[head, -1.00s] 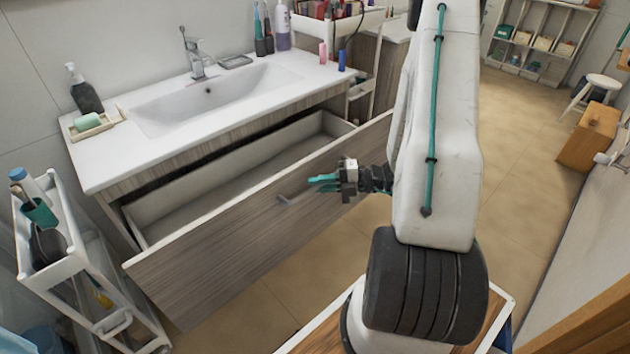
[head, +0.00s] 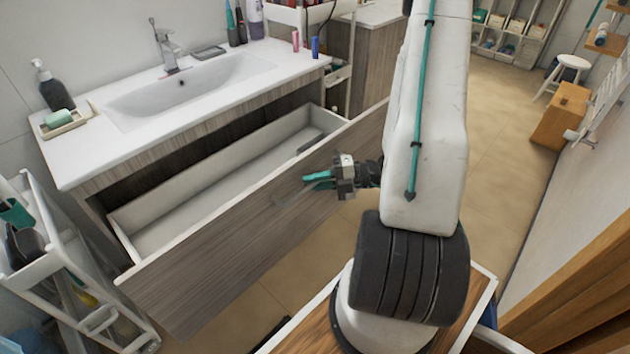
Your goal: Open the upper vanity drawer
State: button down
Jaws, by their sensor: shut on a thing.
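The upper vanity drawer (head: 215,245) stands pulled well out from under the white sink top (head: 85,165). Its wood-grain front faces me, and its pale inside shows, with a small dark item near the right end. The bar handle (head: 290,200) is on the drawer front, right of its middle. My gripper (head: 312,181) has its teal fingers at the handle and is shut on it. The fingers partly hide the handle's right part.
A white cart (head: 50,235) with bottles stands close at the drawer's left end. A wooden box (head: 560,115) and a white stool (head: 567,68) stand far right. Tiled floor is clear between.

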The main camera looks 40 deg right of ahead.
jog(key=shift+d, duration=0.1)
jog(key=c, duration=1.4)
grip_release()
jog(key=v, duration=0.7)
jog(key=shift+s+d, duration=0.3)
